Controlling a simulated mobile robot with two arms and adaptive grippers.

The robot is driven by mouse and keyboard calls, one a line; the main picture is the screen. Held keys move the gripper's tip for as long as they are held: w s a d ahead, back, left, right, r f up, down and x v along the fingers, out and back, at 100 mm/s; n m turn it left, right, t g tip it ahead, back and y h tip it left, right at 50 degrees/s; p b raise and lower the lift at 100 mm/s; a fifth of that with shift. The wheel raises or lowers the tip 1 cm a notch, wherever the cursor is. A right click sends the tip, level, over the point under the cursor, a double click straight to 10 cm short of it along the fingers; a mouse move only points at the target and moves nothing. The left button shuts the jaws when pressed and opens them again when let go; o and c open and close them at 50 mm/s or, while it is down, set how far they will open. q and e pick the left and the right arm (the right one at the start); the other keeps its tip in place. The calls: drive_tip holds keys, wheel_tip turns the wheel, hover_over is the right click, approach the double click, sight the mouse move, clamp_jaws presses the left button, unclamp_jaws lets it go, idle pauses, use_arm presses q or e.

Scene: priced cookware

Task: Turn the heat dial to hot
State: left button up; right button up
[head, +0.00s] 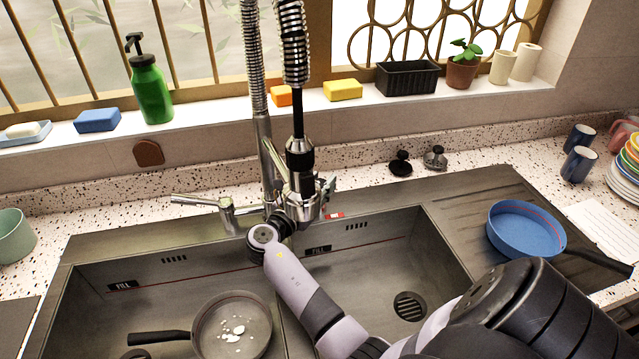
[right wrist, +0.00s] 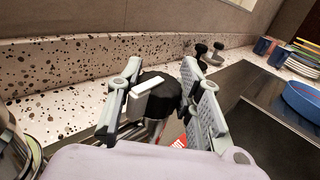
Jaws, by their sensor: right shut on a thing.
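The heat dial (right wrist: 158,104) is a black round knob with a raised white bar, seen in the right wrist view. The bar slants from lower left to upper right. My right gripper (right wrist: 160,82) is shut on the dial, one finger on each side. In the head view, my right gripper (head: 322,192) is at the base of the faucet (head: 263,150), and the dial is mostly hidden there. A small red label (head: 334,215) lies beside the faucet base; it also shows below the dial in the right wrist view (right wrist: 181,142). Its text is unclear. My left gripper is out of view.
A double sink (head: 170,280) lies in front, with a frying pan (head: 232,325) in the left basin. A blue pan (head: 522,232) stands on the right drainboard. Stoppers (head: 401,165), blue mugs (head: 577,164) and stacked plates (head: 628,165) are on the counter.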

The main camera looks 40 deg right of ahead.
drive_tip(key=c, duration=0.5)
